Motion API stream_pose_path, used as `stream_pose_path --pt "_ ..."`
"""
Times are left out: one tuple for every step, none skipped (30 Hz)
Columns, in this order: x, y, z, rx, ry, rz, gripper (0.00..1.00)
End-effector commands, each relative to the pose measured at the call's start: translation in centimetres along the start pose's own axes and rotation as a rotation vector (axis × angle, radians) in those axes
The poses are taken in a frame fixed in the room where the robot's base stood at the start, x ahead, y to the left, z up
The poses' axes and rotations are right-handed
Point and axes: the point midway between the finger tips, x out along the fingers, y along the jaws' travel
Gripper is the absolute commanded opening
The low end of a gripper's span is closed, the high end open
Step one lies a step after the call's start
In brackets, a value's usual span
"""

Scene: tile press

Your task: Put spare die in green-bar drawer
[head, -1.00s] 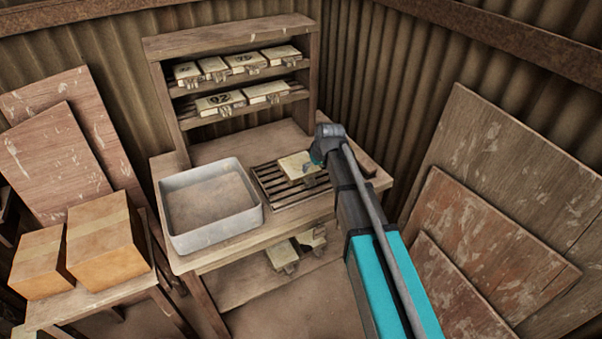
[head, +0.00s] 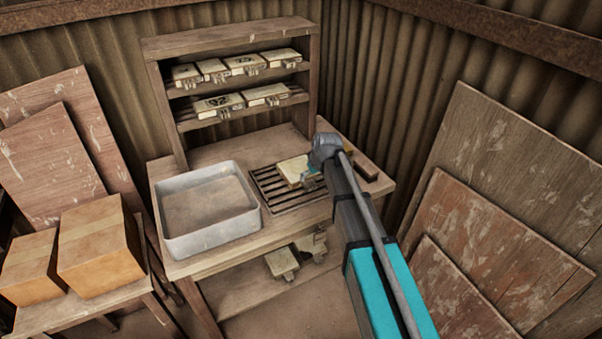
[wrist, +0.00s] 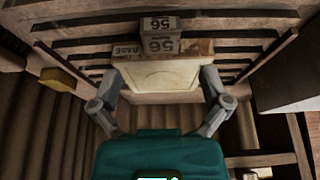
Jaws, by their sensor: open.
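A pale cream die (head: 292,169) lies on a dark slatted rack (head: 265,189) on the workbench. In the wrist view the die (wrist: 165,76) shows a raised block marked 56 and the word BASE along its edge. My gripper (wrist: 161,80) is open, with one finger on each side of the die; I cannot tell whether they touch it. In the head view my gripper (head: 310,178) is at the die's right side and partly hides it. No drawer with a green bar can be made out in either view.
A grey metal tray (head: 207,246) stands left of the rack. A wooden shelf unit (head: 228,43) behind holds several similar dies. More dies (head: 282,263) sit on the bench's lower shelf. Cardboard boxes (head: 98,243) are at left; boards (head: 500,200) lean at right.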

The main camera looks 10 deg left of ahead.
Motion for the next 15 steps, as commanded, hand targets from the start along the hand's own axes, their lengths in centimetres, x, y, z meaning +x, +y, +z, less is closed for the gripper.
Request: stream_pose_path --pt "0.1 0.0 0.0 0.000 0.000 0.000 0.97" --pt "0.2 0.0 0.0 0.000 0.000 0.000 0.97" --pt "0.3 0.0 0.0 0.000 0.000 0.000 0.97" --pt "0.5 0.0 0.0 0.000 0.000 0.000 0.97" --pt "0.6 0.0 0.0 0.000 0.000 0.000 0.97" --pt "0.9 0.0 0.0 0.000 0.000 0.000 0.97" --pt "1.1 0.0 0.0 0.000 0.000 0.000 0.97" --pt "1.3 0.0 0.1 0.000 0.000 0.000 0.97" --pt "1.6 0.0 0.1 0.000 0.000 0.000 0.97" --pt "1.9 0.0 0.1 0.000 0.000 0.000 0.97" --pt "2.1 0.0 0.1 0.000 0.000 0.000 0.97" --pt "2.5 0.0 0.1 0.000 0.000 0.000 0.97" --pt "2.8 0.0 0.1 0.000 0.000 0.000 0.97" --pt "3.0 0.0 0.1 0.000 0.000 0.000 0.97" --pt "3.4 0.0 0.0 0.000 0.000 0.000 0.97"
